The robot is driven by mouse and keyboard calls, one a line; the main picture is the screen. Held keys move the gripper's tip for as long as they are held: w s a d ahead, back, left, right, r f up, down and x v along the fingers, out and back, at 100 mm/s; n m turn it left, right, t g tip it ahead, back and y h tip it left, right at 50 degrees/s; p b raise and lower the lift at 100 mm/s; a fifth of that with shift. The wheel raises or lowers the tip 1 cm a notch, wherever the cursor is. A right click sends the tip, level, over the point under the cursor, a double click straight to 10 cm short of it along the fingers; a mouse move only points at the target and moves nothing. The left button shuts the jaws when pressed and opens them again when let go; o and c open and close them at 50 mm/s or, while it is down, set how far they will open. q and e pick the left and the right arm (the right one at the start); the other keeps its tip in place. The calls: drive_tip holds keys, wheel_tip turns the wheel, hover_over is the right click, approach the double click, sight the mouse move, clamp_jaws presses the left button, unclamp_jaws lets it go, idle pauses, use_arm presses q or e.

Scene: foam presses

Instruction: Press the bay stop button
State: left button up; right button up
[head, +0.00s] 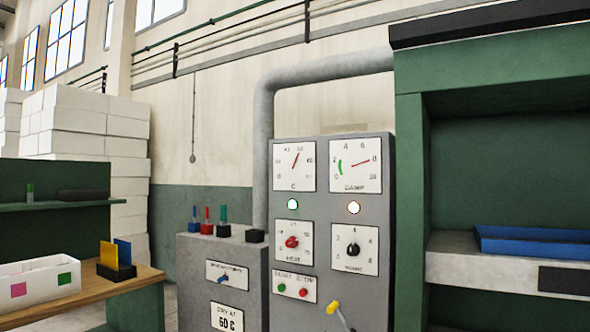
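A grey control cabinet (333,225) stands in the middle of the head view. Low on its front is a small white plate (293,285) that appears to be lettered START and STOP. On the plate a green button (281,287) sits at the left and a red button (304,292) sits at the right, under the STOP lettering. I cannot read any label that names the bay. Nothing covers the red button. Neither of my grippers is in view.
A yellow-tipped lever (333,307) juts out just right of the plate. Above are a red knob (292,242), a black knob (353,249) and two gauges. A lower grey cabinet (222,262) adjoins at left, a green press frame (410,200) at right.

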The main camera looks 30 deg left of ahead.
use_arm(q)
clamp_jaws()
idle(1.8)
